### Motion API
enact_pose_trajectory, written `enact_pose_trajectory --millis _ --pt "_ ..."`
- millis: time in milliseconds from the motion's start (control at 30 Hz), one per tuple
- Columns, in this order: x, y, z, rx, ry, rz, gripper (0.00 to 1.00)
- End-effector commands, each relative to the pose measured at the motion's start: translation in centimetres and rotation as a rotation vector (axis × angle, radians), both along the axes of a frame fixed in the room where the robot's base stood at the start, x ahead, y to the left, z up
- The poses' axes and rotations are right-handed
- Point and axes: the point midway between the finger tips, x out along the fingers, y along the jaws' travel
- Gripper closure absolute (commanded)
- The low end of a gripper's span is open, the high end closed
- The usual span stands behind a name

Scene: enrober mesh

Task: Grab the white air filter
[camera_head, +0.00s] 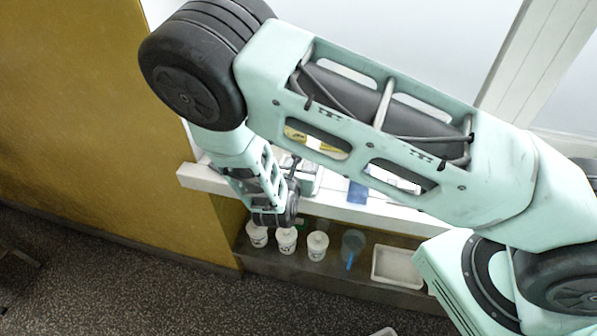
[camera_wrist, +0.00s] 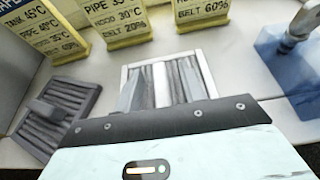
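The white air filter (camera_wrist: 126,73) lies on the white counter in the middle of the wrist view. It has a white frame, grey pleats and a pale upright bar across its middle. My gripper (camera_wrist: 161,78) is over it, with one grey finger on each side of the bar and gaps between. I cannot tell how far down the fingers reach. The near part of the filter is hidden behind my gripper's body. A dark grey filter (camera_wrist: 73,93) of similar make lies to the left. In the head view my arm hides most of this area.
Yellow signs (camera_wrist: 113,22) with black lettering stand behind the filter. A blue translucent holder (camera_wrist: 284,68) stands at the right on the white counter (camera_head: 345,210). On the shelf below are several white cups (camera_head: 286,240), a grey beaker (camera_head: 352,242) and a white tray (camera_head: 397,267).

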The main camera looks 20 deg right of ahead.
Motion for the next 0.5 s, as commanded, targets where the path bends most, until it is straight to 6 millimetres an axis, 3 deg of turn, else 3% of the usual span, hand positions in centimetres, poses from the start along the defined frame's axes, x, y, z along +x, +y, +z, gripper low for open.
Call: enact_pose_trajectory --millis 67,200,500 --pt "-0.02 0.02 -0.01 0.0 0.0 0.0 0.66" --pt "-0.04 0.02 0.0 0.0 0.0 0.0 1.0" --pt "-0.04 0.03 0.05 0.0 0.0 0.0 1.0"
